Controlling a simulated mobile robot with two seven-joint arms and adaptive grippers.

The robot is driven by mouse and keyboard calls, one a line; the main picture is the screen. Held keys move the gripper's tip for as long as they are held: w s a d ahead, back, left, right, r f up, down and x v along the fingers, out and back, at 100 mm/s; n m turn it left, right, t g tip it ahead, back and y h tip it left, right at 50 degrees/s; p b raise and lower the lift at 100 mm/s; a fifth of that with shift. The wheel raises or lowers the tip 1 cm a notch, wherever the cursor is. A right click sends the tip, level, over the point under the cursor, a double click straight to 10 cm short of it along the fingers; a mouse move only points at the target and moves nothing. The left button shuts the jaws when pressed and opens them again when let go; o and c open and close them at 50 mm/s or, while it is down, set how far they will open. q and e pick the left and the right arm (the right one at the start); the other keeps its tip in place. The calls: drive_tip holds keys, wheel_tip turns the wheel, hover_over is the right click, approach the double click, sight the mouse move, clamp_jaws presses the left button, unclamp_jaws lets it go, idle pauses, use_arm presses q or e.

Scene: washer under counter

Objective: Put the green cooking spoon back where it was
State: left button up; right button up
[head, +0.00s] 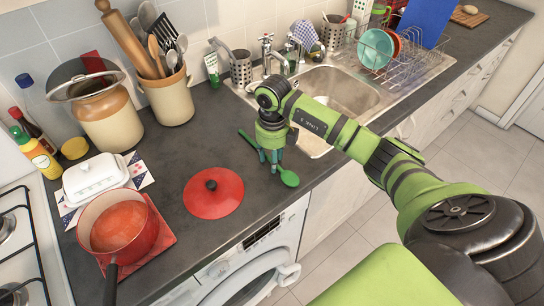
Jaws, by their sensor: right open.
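The green cooking spoon (289,178) lies on the dark countertop (231,228) between the red lid and the sink. Its bowl points toward the front edge and its handle runs back to the left, partly hidden behind my gripper. My right gripper (269,166) points down just over the spoon's middle, with its fingers open. I cannot tell whether the fingers touch the spoon. A beige crock (168,99) at the back holds several utensils and a rolling pin. My left gripper is not in view.
A red lid (213,192) lies left of the spoon. A red pot (118,225) with orange contents stands on a red trivet near the stove (22,240). A white butter dish (95,178) is behind it. The sink (340,92) and dish rack (392,62) are to the right.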

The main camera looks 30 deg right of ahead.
wheel_tip(320, 180, up, 12)
drive_tip(key=b, duration=0.3)
drive_tip(key=shift+r, duration=0.15)
idle(0.4)
